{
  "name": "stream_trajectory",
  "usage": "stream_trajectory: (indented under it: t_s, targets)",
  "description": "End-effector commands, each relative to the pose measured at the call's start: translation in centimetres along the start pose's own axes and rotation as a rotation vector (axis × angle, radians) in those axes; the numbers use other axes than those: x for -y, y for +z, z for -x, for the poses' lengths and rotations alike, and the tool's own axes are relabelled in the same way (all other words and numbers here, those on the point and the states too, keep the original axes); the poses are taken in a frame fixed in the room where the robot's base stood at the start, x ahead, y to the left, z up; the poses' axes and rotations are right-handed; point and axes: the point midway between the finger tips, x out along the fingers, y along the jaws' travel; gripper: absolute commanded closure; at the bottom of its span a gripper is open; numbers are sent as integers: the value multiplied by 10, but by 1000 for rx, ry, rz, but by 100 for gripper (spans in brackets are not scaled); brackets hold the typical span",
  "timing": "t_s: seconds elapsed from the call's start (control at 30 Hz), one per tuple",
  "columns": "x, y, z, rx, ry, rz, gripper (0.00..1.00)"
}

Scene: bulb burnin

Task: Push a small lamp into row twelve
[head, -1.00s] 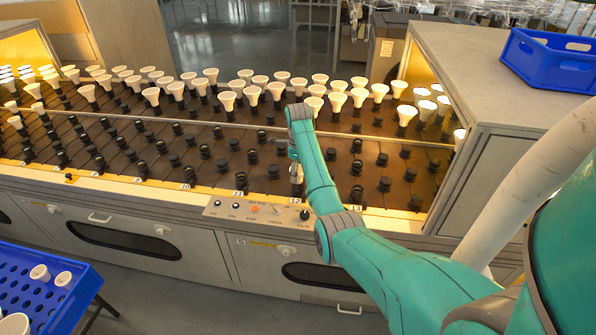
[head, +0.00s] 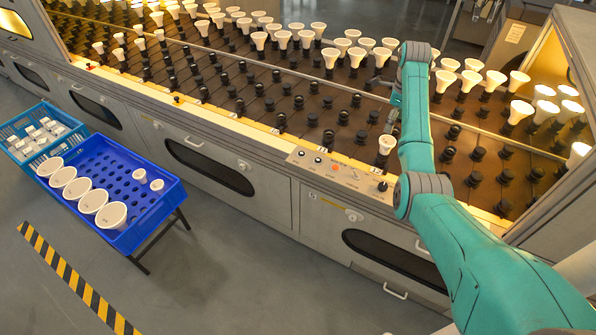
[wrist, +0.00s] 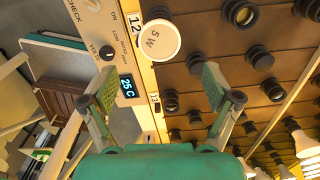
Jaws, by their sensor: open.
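A small white lamp (head: 386,145) stands upright, apparently in the front socket of a row, at the rack's near edge in the head view. In the wrist view its round face (wrist: 160,41), marked 5 W, is beside the row label 12 (wrist: 135,14). The lamp hides its own socket, so how deep it sits cannot be told. My gripper (wrist: 160,85) is open and empty, its two fingers apart. The lamp is beyond the fingertips, not between them. In the head view the gripper (head: 392,120) is partly hidden by my arm.
A blue crate (head: 165,209) holds several large lamps and two small ones. A lighter blue crate (head: 62,118) is beside it. White lamps fill the rack's back sockets; many nearer black sockets are empty. A control panel (head: 340,172) lies along the front edge. A grey cabinet wall (head: 575,60) stands at right.

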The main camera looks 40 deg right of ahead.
Motion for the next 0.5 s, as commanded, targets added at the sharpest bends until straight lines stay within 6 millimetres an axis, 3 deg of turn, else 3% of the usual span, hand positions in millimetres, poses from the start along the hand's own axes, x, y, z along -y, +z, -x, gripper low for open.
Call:
stream_trajectory:
  t_s: [0.5]
  targets:
    - [-58, 57, -28, 0, 1, 308, 12]
